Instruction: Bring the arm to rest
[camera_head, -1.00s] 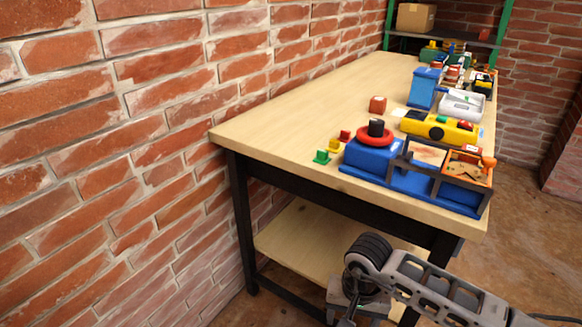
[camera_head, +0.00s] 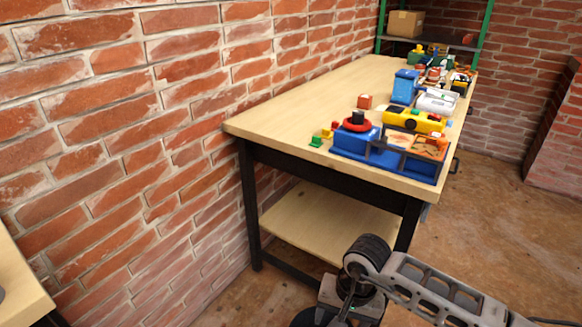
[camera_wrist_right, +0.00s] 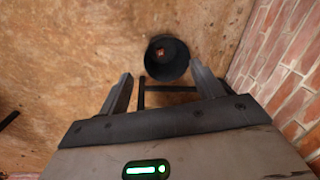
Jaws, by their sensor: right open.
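My right arm (camera_head: 420,285) comes in from the lower right in the head view and bends down at a dark ribbed joint. Its lower end runs toward the bottom edge of the picture, over the floor in front of the workbench. In the right wrist view my right gripper (camera_wrist_right: 162,88) is open, with its two fingers apart and nothing between them. It points down toward the floor. My left gripper is in neither view.
A workbench (camera_head: 290,112) with a lower shelf stands by the brick wall, toys along its right side. A black open bin (camera_wrist_right: 167,66) stands on the floor beyond the fingers. Another tabletop edge (camera_head: 18,285) shows at left. Floor at right is clear.

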